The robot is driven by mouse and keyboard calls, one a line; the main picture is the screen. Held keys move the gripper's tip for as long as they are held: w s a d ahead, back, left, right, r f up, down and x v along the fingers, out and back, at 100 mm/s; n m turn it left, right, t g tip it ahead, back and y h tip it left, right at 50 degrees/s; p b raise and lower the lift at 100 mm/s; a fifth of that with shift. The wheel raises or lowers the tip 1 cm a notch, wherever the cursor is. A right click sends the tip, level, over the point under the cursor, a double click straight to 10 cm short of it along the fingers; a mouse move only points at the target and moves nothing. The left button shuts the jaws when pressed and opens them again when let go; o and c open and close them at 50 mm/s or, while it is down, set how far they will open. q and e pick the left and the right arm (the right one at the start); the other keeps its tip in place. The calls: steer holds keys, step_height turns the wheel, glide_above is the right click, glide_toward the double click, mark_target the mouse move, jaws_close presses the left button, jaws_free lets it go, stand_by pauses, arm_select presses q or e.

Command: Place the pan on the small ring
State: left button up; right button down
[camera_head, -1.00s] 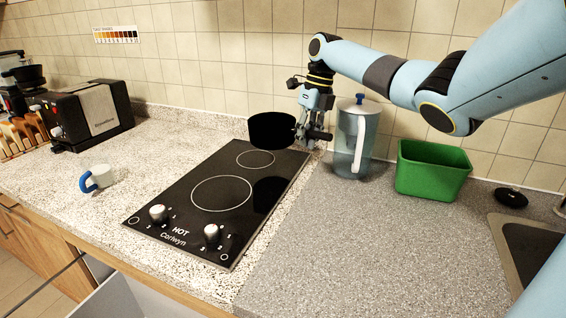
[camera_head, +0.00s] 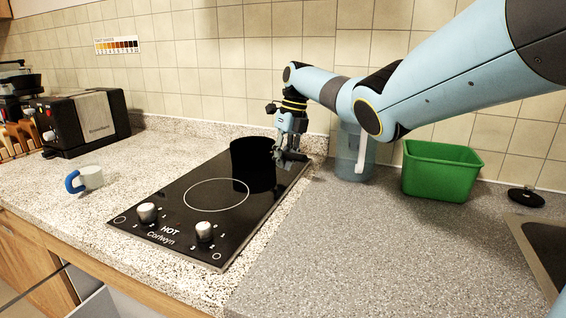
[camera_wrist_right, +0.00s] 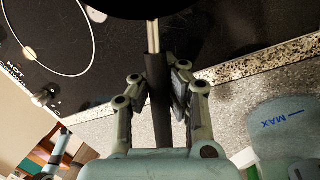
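The black pan (camera_head: 253,163) is at the far end of the black cooktop (camera_head: 165,222). It covers the spot of the small ring, which is hidden under it. It looks low on or just above the glass; I cannot tell whether it touches. My right gripper (camera_head: 289,156) is at the pan's right side. The larger ring (camera_head: 216,195) is bare. My left gripper is not seen.
A clear jug (camera_head: 349,155) stands right beside my right arm, partly hidden by it. A green bin (camera_head: 440,172) stands farther right, with a sink (camera_head: 545,240) beyond. A mug (camera_head: 90,178) and a toaster (camera_head: 85,122) are at the left. The front right counter is clear.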

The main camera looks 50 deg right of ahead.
steer(key=c, duration=1.5)
jaws_free()
steer(key=v, duration=1.2)
steer(key=shift+s+r+p, duration=0.1)
steer(key=shift+p, duration=0.25)
